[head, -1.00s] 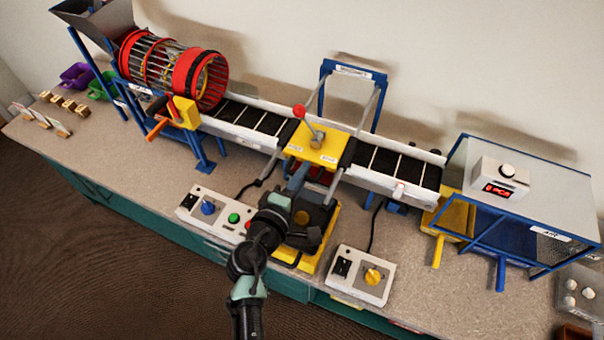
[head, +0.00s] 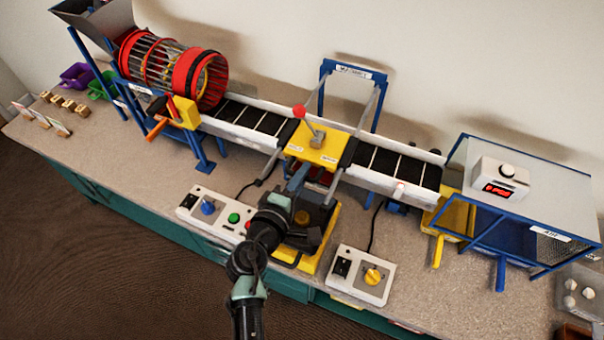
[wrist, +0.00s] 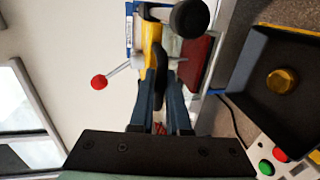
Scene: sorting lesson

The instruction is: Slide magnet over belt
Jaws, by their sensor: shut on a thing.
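The yellow magnet unit (head: 318,150) sits across the middle of the conveyor belt (head: 245,117), under a blue frame (head: 347,68). A lever with a red ball (head: 299,111) stands up from it; the ball also shows in the wrist view (wrist: 99,82). My gripper (head: 298,176) is at the front side of the unit. In the wrist view its two blue-grey fingers (wrist: 160,90) are shut on a black handle (wrist: 159,74) in front of a yellow part (wrist: 151,42). My gripper and arm hide part of the unit's front in the head view.
A dark tray with a gold knob (head: 302,217) lies below my gripper. Control boxes stand left (head: 213,210) and right (head: 361,275) of it. A red drum (head: 200,78) is at the left, a blue-framed clear housing (head: 545,190) at the right.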

